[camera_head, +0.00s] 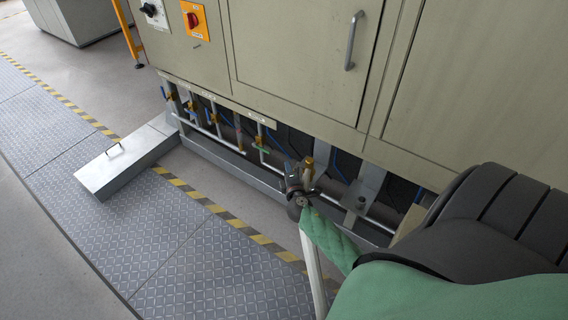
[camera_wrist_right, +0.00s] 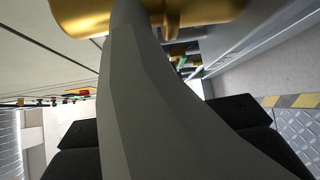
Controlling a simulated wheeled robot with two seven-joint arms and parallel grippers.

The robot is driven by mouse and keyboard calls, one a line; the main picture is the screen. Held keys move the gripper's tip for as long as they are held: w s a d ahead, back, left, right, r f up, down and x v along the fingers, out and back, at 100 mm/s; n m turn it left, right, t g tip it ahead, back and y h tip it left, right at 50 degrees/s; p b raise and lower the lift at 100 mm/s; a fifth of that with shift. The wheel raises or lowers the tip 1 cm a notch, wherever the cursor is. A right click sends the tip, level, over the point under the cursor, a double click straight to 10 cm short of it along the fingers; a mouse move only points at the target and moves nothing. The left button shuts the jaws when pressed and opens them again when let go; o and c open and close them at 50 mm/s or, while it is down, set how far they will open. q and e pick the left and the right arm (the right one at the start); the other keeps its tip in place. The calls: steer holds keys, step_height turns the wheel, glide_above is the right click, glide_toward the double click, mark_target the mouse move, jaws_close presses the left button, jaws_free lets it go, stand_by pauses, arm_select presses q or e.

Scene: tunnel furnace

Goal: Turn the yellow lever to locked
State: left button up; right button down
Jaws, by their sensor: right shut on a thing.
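The lever (camera_wrist_right: 150,110) fills the middle of the right wrist view and looks grey there, in shade. It runs up to a brass-coloured valve body (camera_wrist_right: 90,12) at the top edge. In the head view the brass valve (camera_head: 308,163) sits low under the beige machine, with a small pale part of the lever (camera_head: 309,177) below it. My right gripper (camera_head: 303,186) is at this lever, its dark fingers on both sides of it, shut on it. The lever's far end and any locked mark are hidden. My left gripper is not in view.
Several other valves (camera_head: 261,139) on thin pipes stand in a row to the left under the machine (camera_head: 290,60). A metal rail (camera_head: 235,167) runs along the floor before them. A grey box with a handle (camera_head: 125,160) lies on the left.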

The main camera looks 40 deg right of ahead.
stand_by(0.4)
steer(key=c, duration=1.4)
jaws_free()
steer(key=shift+o, duration=0.2)
steer(key=f+v, duration=0.1)
steer(key=v, duration=0.6)
steer(key=shift+s+r+b, duration=0.35)
steer(key=shift+s+r, duration=0.1)
steer(key=shift+r, duration=0.05)
steer(key=shift+a, duration=0.1)
